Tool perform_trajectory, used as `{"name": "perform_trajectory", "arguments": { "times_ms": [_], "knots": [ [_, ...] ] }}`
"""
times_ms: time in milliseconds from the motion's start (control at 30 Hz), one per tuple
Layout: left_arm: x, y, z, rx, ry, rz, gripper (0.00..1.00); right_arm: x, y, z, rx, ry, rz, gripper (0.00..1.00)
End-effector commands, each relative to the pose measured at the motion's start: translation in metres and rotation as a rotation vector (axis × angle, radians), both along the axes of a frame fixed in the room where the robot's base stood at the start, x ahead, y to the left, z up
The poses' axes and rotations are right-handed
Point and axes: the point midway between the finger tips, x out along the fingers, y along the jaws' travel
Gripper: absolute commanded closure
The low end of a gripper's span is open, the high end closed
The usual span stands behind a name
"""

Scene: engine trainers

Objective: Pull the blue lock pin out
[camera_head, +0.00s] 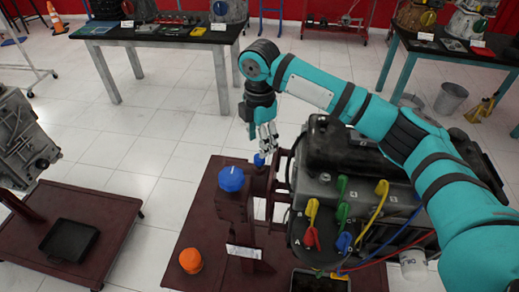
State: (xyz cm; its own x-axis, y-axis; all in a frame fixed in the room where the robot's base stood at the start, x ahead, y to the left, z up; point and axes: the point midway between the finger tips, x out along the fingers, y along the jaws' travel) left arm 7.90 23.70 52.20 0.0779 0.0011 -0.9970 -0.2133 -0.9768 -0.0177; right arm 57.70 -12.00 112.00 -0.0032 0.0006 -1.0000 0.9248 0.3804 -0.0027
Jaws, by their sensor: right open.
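A large blue faceted knob (231,178) sits on top of a dark red post of the engine stand (215,222). A smaller blue piece (259,160) shows just behind it to the right, on the stand's frame. I cannot tell for sure which of the two is the lock pin. My right gripper (266,146) points down, open and empty, just above the smaller blue piece. A gap to that piece is hard to judge from this angle. My left gripper is not in view.
The engine (345,165) with coloured levers and cables fills the right of the stand, partly behind my right arm. An orange knob (191,260) is on the stand's base. Another engine stand (75,215) is at left. Worktables (155,38) stand behind, with clear tiled floor between.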

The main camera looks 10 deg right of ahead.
Motion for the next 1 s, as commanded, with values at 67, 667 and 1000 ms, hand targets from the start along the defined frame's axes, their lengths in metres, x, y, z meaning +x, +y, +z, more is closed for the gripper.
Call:
{"name": "perform_trajectory", "arguments": {
  "times_ms": [67, 667, 1000],
  "knots": [
    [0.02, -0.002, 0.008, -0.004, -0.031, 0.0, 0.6, -0.001, 0.0, -0.014, -0.002, 0.004, -0.001, 0.47],
    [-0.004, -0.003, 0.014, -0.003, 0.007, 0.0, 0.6, 0.0, 0.0, -0.056, 0.0, -0.001, -0.001, 0.47],
    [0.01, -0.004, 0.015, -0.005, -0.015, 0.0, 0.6, 0.0, 0.0, -0.055, 0.0, -0.001, -0.001, 0.86]
  ]
}}
